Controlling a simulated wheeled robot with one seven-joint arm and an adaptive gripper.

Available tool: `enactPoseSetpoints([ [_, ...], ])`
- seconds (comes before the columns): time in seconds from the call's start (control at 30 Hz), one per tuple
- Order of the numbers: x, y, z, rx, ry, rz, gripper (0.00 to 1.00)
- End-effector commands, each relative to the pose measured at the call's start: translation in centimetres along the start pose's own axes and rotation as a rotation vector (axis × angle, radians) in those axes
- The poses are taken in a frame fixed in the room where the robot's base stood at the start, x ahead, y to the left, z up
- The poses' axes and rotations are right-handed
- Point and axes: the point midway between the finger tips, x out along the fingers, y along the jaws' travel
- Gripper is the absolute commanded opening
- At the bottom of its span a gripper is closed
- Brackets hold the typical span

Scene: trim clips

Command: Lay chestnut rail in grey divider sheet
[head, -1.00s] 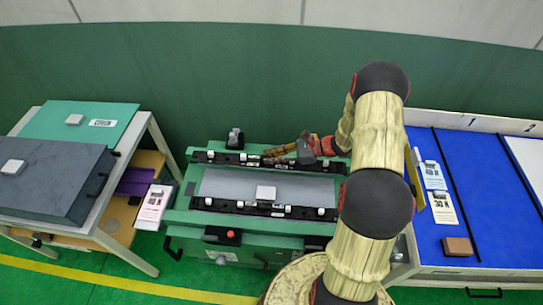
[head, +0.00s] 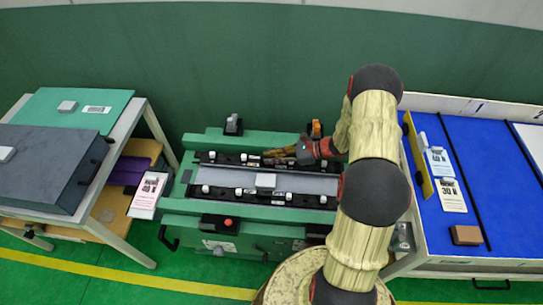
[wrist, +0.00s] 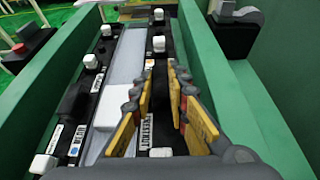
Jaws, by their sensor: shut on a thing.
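The chestnut rail (head: 225,158) is a long black bar with white knobs. Its "CHESTNUT" label shows between the fingers in the wrist view (wrist: 148,130). My gripper (head: 273,155) is shut on it near its middle; in the wrist view, the yellow fingers (wrist: 160,88) straddle the bar. The grey divider sheet (head: 320,185) lies flat in the green fixture, with a white block (head: 265,181) on it. The rail runs along the sheet's far edge, roughly parallel to it. Whether it touches the sheet is unclear. My forearm hides the rail's right end.
A second black rail (head: 300,200) with white knobs lies along the sheet's near side. The green fixture (head: 200,143) has raised walls and small clamp-like devices at the back. A shelf table (head: 140,130) stands left. A blue-topped table (head: 500,200) stands right.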

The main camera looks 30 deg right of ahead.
Motion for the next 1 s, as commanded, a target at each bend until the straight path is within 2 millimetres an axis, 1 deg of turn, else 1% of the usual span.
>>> enactPoseSetpoints([
  [0.3, 0.06, -0.07, -0.13, -0.001, -0.001, -0.001, 0.0],
  [0.33, 0.06, -0.06, -0.13, -0.001, -0.001, -0.001, 0.17],
  [0.7, 0.07, -0.05, -0.16, -0.001, 0.0, -0.001, 0.38],
  [1.0, -0.05, -0.03, -0.21, 0.0, 0.0, -0.001, 0.38],
])
